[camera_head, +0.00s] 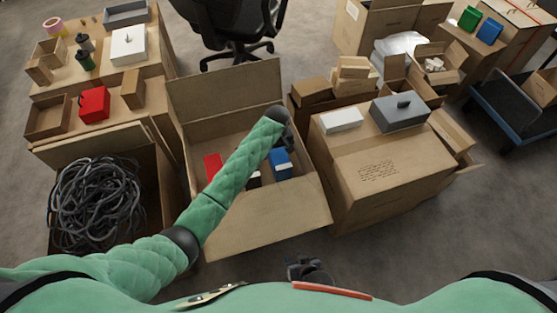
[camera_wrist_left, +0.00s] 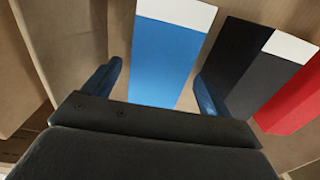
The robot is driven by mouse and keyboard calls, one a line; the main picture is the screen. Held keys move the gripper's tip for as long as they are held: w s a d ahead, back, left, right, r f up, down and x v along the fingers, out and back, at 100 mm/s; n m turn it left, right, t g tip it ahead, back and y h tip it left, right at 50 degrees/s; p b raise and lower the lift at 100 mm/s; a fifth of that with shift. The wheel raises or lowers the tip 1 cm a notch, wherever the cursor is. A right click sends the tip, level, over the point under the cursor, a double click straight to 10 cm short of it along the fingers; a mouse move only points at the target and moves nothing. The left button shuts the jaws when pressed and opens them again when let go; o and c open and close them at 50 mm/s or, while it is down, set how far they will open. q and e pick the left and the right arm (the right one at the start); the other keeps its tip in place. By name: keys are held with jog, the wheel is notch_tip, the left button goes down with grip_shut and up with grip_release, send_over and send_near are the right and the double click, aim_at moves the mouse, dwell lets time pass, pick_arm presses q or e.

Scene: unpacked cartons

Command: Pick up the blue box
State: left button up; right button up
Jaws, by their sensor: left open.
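The blue box (camera_head: 281,164) with a white end stands inside the open carton (camera_head: 256,222), towards its right side. In the left wrist view the blue box (camera_wrist_left: 168,58) shows between the two fingers of my left gripper (camera_wrist_left: 158,80). My left gripper (camera_head: 284,130) is open above the carton's right part; whether its fingers touch the box cannot be told. My right gripper (camera_head: 308,270) is low in the head view, in front of the carton and away from the box; its jaws are too small to read.
A black box (camera_wrist_left: 240,65) with a white end and a red box (camera_wrist_left: 292,98) stand beside the blue box. The carton's raised flaps surround them. A closed carton (camera_head: 375,175) with a grey box (camera_head: 400,112) stands right, and a bin of cables (camera_head: 95,200) left.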

pick_arm(q)
jog(key=shift+s+d+f+b, duration=0.1)
jog(key=shift+f+b, duration=0.05)
jog(key=shift+f, duration=1.2)
jog(key=shift+s+d+f+b, duration=0.1)
jog(key=shift+f+b, duration=0.05)
jog(key=shift+f, duration=1.15)
jog(key=shift+r, duration=0.1)
jog(key=c, duration=1.4)
